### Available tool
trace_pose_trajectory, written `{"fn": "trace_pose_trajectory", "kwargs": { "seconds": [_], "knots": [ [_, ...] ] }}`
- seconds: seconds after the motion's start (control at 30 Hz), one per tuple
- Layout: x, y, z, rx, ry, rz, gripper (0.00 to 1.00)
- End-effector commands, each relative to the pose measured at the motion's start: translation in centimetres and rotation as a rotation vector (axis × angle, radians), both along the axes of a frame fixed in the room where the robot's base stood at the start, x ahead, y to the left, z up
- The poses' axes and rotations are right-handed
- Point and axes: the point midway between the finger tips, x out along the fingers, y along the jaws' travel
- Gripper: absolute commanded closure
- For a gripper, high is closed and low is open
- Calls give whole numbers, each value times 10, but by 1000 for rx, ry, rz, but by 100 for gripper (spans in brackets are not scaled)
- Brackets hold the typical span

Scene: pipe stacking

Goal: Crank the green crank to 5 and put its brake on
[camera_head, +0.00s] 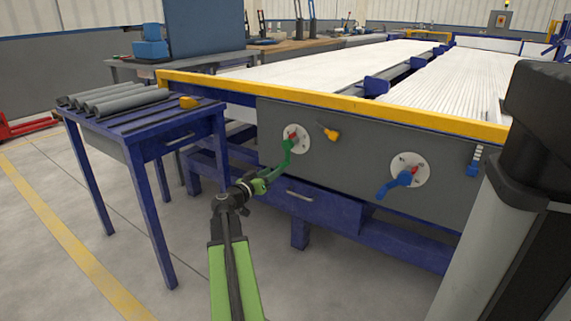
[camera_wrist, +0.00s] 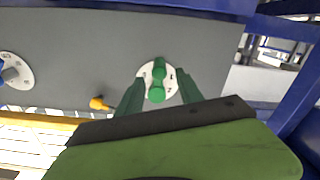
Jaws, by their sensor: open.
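The green crank (camera_head: 287,154) sits on a white numbered dial (camera_head: 304,132) with a red mark, on the grey front panel of the bench. Its arm hangs downward in the head view. My gripper (camera_head: 260,184) is in front of its lower end. In the wrist view my open gripper (camera_wrist: 160,82) has one finger on each side of the green crank (camera_wrist: 157,94); I cannot tell whether they touch it. The dial numbers are too small to read. An orange lever (camera_head: 331,135) is right of the dial; I cannot tell if it is the brake.
A blue crank (camera_head: 395,184) on another dial (camera_head: 423,168) and a blue lever (camera_head: 472,170) are further right on the panel. A blue table (camera_head: 150,137) with grey pipes (camera_head: 120,102) stands at left. A drawer handle (camera_head: 299,196) is below the green crank.

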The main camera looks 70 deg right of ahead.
Motion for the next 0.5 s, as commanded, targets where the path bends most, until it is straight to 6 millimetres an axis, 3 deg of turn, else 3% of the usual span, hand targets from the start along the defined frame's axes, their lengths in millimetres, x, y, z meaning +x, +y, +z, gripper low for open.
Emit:
{"fn": "trace_pose_trajectory", "kwargs": {
  "seconds": [0.03, 0.2, 0.33, 0.5],
  "knots": [
    [-3, -16, 0, 0, 0, -4, 57],
    [-13, -56, 0, 1, 0, -1, 57],
    [-19, -78, 0, 1, 1, 1, 57],
    [-24, -91, 0, 1, 1, 1, 57]
  ]
}}
